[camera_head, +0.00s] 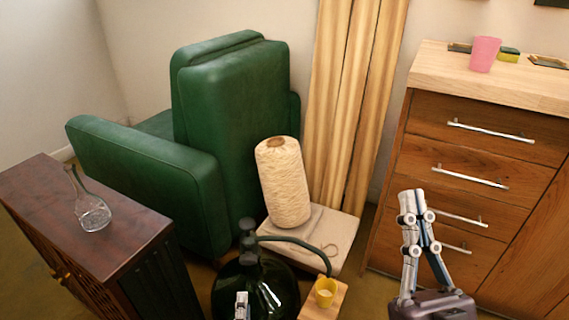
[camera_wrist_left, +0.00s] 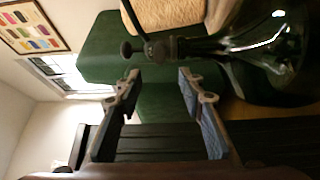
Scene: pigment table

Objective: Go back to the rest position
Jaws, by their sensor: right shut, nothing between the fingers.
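My right gripper (camera_head: 413,203) points upward at the lower right of the head view, in front of the wooden drawer cabinet. Its fingers are together with nothing between them. My left gripper (camera_head: 242,301) shows only as a small light tip at the bottom edge of the head view, in front of the dark glass bottle (camera_head: 270,284). In the left wrist view my left gripper (camera_wrist_left: 158,80) has its two fingers well apart, with nothing between them. The bottle (camera_wrist_left: 270,45) is beyond its fingertips at the upper right.
A green armchair (camera_head: 225,100) stands behind. A dark cabinet (camera_head: 120,215) at left bears a glass flask (camera_head: 92,212). A yarn cone (camera_head: 283,185) stands mid-scene; a small yellow cup (camera_head: 325,293) is near the front. The drawer cabinet (camera_head: 470,150) bears a pink cup (camera_head: 484,54).

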